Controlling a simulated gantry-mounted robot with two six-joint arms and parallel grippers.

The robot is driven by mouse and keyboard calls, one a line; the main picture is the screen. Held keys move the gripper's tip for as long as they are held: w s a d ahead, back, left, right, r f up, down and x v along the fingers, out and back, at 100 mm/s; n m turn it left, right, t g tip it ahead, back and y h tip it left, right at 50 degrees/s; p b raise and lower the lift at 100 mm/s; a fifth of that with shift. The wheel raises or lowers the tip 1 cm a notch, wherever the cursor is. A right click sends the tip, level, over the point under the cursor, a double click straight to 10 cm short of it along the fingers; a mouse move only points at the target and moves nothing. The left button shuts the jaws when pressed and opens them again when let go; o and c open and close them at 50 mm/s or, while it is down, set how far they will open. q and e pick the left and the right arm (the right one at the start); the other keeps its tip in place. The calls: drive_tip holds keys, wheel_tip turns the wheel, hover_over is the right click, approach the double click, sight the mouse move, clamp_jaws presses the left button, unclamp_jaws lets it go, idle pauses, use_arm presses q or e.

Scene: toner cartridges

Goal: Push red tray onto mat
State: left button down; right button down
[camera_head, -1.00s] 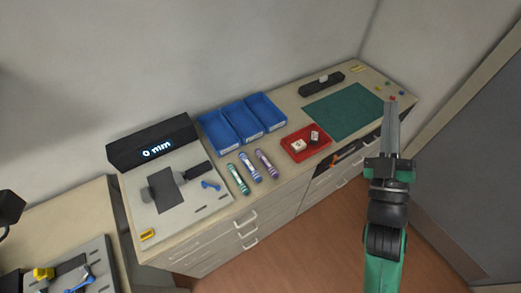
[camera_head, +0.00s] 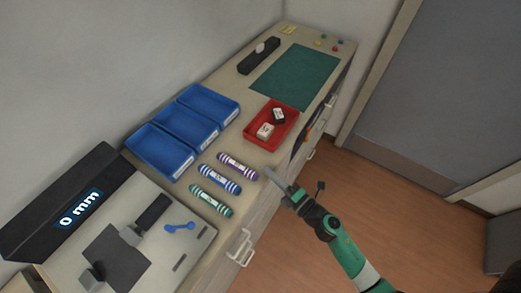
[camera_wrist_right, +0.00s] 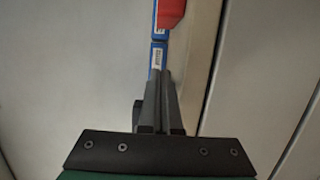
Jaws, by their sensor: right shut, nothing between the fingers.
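The red tray (camera_head: 270,126) sits on the counter near its front edge, holding a white block and a black-and-white block. The green mat (camera_head: 295,76) lies flat on the counter beyond the tray, apart from it by a narrow strip of counter. My right gripper (camera_head: 271,174) is shut and empty, at the counter's front edge on the near side of the tray, close to the purple-striped tube. In the right wrist view, the shut fingers (camera_wrist_right: 160,85) point toward the red tray (camera_wrist_right: 172,12), whose corner shows at the top. My left gripper is out of view.
Three blue bins (camera_head: 188,133) stand along the wall. Several striped tubes (camera_head: 220,182) lie between the bins and the front edge. Small coloured buttons (camera_head: 328,42) sit at the far end.

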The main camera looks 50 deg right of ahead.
sight(262, 154)
drive_tip(key=w, duration=0.5)
drive_tip(key=w+b, duration=0.1)
drive_tip(key=w, duration=0.1)
drive_tip(key=shift+w+d, duration=0.3)
drive_tip(key=shift+d, duration=0.1)
drive_tip(key=d, duration=0.3)
drive_tip(key=shift+w+d, duration=0.15)
drive_tip(key=shift+d, duration=0.25)
drive_tip(key=d, duration=0.3)
drive_tip(key=w+d, duration=0.1)
drive_tip(key=d, duration=0.6)
drive_tip(key=shift+w+d, duration=0.3)
drive_tip(key=shift+w, duration=0.05)
drive_tip(key=shift+a, duration=0.2)
